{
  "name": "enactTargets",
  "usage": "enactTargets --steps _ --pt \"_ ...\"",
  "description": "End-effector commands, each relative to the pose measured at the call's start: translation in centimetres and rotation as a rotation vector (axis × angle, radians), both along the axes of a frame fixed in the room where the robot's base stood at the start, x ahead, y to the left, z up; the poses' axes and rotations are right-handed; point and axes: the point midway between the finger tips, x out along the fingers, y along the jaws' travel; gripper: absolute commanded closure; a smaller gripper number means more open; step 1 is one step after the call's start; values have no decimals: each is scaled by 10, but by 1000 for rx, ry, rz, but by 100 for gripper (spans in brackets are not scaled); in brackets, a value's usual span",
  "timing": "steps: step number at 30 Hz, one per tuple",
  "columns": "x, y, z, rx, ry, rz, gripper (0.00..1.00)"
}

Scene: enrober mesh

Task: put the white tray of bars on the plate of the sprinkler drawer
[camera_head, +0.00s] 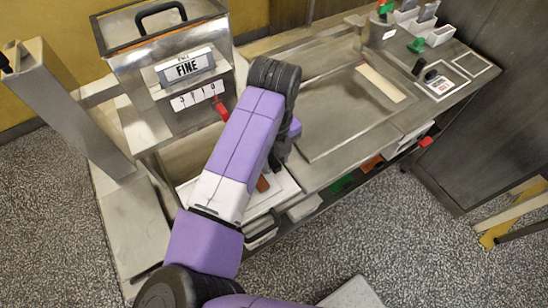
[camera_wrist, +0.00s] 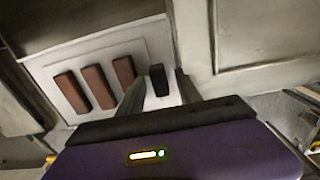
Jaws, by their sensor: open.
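The white tray (camera_wrist: 142,50) with brown bars (camera_wrist: 97,86) on it shows in the wrist view, left of my gripper. It lies flat on a larger pale plate (camera_wrist: 38,62). In the head view a strip of white surface (camera_head: 287,188) and part of a brown bar (camera_head: 262,184) show beside my arm, below the sprinkler box (camera_head: 172,57) marked FINE. My gripper (camera_wrist: 160,88) is open, its fingers on either side of a small black upright tab (camera_wrist: 158,80) at the tray's right edge. Whether the fingers touch it I cannot tell.
To the right is a steel worktop (camera_head: 345,115) with a sunken bed and a pale strip (camera_head: 382,82). A steel post (camera_head: 70,110) stands at the left.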

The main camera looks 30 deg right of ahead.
Motion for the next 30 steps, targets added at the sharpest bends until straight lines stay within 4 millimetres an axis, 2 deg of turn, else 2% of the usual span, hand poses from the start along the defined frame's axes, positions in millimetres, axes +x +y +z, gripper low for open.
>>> enactTargets --steps 5,15,21,30 --pt "1 0 13 -1 -2 0 59" --pt "1 0 81 1 -3 -2 59" --pt "1 0 111 0 -2 0 59" --pt "0 0 123 0 0 -1 59"
